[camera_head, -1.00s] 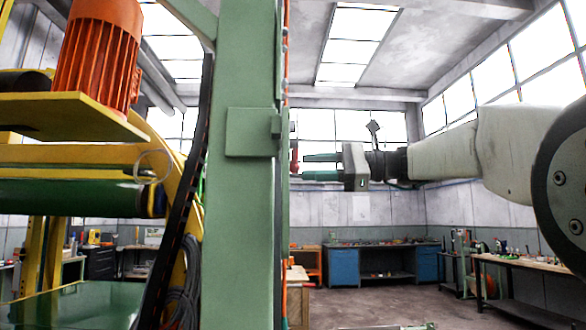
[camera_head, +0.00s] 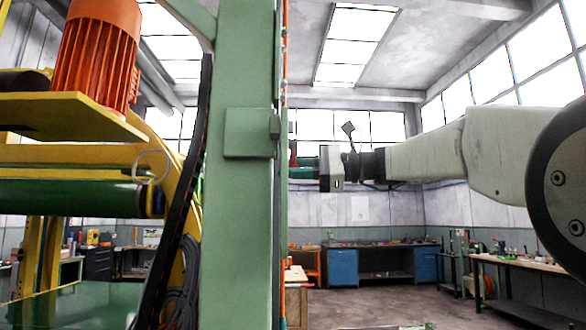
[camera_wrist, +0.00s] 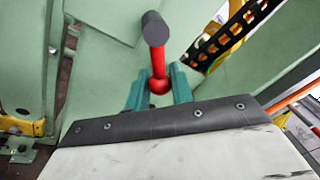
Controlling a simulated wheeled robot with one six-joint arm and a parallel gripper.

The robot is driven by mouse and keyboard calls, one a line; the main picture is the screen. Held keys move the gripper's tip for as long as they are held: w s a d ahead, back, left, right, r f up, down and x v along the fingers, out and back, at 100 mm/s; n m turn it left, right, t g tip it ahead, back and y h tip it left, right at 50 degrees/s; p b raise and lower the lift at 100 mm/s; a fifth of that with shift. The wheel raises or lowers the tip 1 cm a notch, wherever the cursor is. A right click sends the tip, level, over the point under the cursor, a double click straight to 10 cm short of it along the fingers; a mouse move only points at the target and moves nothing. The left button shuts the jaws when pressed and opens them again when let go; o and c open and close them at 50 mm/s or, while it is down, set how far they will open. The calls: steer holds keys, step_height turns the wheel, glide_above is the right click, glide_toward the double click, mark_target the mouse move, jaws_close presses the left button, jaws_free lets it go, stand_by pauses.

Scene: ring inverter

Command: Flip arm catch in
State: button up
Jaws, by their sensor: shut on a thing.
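In the wrist view, a catch arm (camera_wrist: 158,62) shows as a red rod with a dark grey cylindrical knob (camera_wrist: 155,28) at its upper end and a red ball at its lower end. My gripper (camera_wrist: 159,82) has its two teal fingers on either side of the red ball and is shut on it. In the head view, my gripper (camera_head: 305,163) reaches left behind the green column (camera_head: 242,200). Its fingertips and most of the catch are hidden by the column; a bit of red (camera_head: 293,155) shows at the column's right edge.
The yellow machine frame with an orange motor (camera_head: 98,55) and a green roller (camera_head: 75,195) stands left of the column. A black cable chain (camera_head: 180,210) runs beside it. Blue workbenches (camera_head: 382,264) stand far behind, with open floor before them.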

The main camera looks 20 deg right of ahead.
steer(key=shift+s, duration=0.1)
steer(key=shift+s+a+f+m+g+h, duration=0.2)
steer(key=shift+s+m, duration=0.3)
steer(key=shift+m, duration=0.65)
steer(key=shift+s+a+f+m+g+h, duration=0.15)
steer(key=shift+s+m, duration=0.35)
steer(key=shift+m, duration=0.7)
steer(key=shift+s+a+f+m+g+h, duration=0.2)
steer(key=shift+s+m, duration=0.3)
steer(key=shift+m, duration=0.65)
steer(key=o, duration=0.9)
steer(key=shift+d, duration=0.15)
steer(key=v, duration=0.7)
steer(key=shift+s+d, duration=0.15)
steer(key=shift+d, duration=0.1)
